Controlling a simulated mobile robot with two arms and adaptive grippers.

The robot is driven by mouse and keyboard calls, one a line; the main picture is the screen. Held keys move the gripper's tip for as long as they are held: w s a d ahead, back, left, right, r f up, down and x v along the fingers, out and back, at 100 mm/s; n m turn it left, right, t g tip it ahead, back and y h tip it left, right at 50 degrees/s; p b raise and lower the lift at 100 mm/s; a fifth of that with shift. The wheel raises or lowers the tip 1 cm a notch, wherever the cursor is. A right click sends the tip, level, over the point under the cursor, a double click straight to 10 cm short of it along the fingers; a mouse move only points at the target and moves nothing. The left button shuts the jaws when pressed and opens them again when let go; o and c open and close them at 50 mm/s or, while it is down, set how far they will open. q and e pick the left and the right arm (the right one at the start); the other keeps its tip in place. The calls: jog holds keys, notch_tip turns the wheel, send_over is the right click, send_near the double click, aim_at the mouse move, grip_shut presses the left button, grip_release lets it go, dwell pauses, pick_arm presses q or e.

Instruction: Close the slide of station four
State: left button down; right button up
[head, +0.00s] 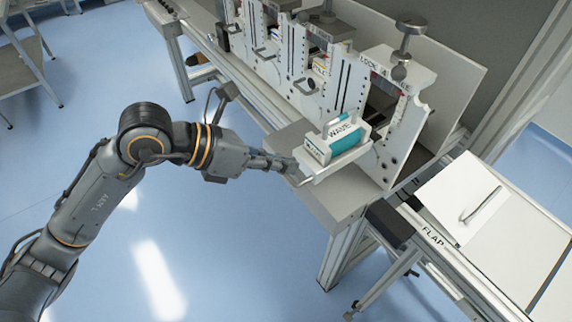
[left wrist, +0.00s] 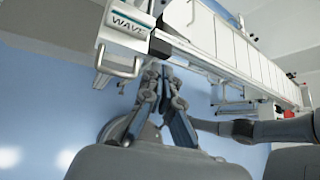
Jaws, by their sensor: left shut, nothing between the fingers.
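The nearest station (head: 400,120) has its slide (head: 345,163) drawn out toward me. My right gripper is not in view.
More stations (head: 300,65) stand in a row behind, up and to the left. A grey ledge (head: 335,200) lies under the slide. A white surface marked FLAP (head: 455,255) is at the right. Blue floor (head: 215,260) is open in front.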

pick_arm(q)
jog(key=w+a+t+y, duration=0.1)
jog(key=a+t+y, duration=0.1)
jog(key=a+y, duration=0.2)
jog(key=p, duration=0.3)
send_near(300, 167)
jog(key=shift+m, duration=0.3)
jog(key=x, duration=0.4)
jog(key=shift+d+f, duration=0.15)
jog(key=shift+f, duration=0.05)
jog(key=shift+w+d+f, duration=0.3)
jog(key=shift+f, duration=0.2)
